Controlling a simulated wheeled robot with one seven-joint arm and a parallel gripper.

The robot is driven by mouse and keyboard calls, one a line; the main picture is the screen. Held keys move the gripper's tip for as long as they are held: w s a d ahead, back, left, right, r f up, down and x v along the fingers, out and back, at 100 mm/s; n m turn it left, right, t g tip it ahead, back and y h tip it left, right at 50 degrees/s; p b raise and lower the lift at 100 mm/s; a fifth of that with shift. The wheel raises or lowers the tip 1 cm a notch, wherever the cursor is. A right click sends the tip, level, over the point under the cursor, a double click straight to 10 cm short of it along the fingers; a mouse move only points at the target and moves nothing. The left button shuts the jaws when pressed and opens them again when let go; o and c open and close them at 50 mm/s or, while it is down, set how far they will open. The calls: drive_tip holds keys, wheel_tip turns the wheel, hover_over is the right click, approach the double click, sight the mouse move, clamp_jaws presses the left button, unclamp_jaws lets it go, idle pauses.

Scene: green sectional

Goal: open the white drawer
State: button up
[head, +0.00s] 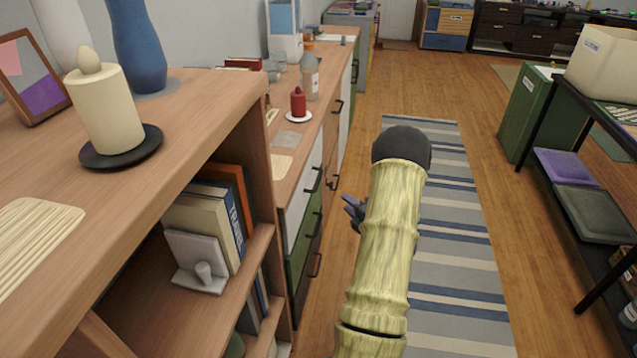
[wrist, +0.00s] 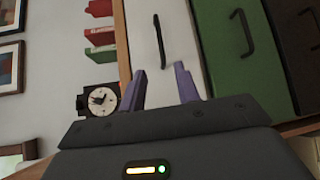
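The white drawer (head: 299,211) is the top drawer of the wooden cabinet left of my arm, with a dark bar handle (head: 315,180). It looks shut. In the wrist view, turned sideways, the white drawer front (wrist: 190,40) fills the middle, and its black handle (wrist: 161,40) lies ahead of my gripper. My gripper (wrist: 160,68) has its two purple fingers apart, with the handle's near end showing between them. Nothing is held, and I see no clear contact. In the head view my gripper (head: 353,211) is mostly hidden behind my arm.
A green drawer (wrist: 240,60) and a dark drawer (wrist: 294,50) lie below the white one. A wooden shelf (head: 225,80) with a candle (head: 103,108) stands close at left. A striped rug (head: 455,240) covers open floor; a black rack (head: 590,130) stands at right.

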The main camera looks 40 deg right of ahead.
sight(319, 180)
drive_tip(key=w+f, duration=0.1)
drive_tip(key=w, duration=0.4)
drive_tip(key=w+d, duration=0.1)
drive_tip(key=w, duration=0.5)
drive_tip(key=w+f+b, duration=0.1)
drive_tip(key=w, duration=0.5)
drive_tip(key=shift+d+f, duration=0.3)
drive_tip(key=shift+a, duration=0.1)
clamp_jaws()
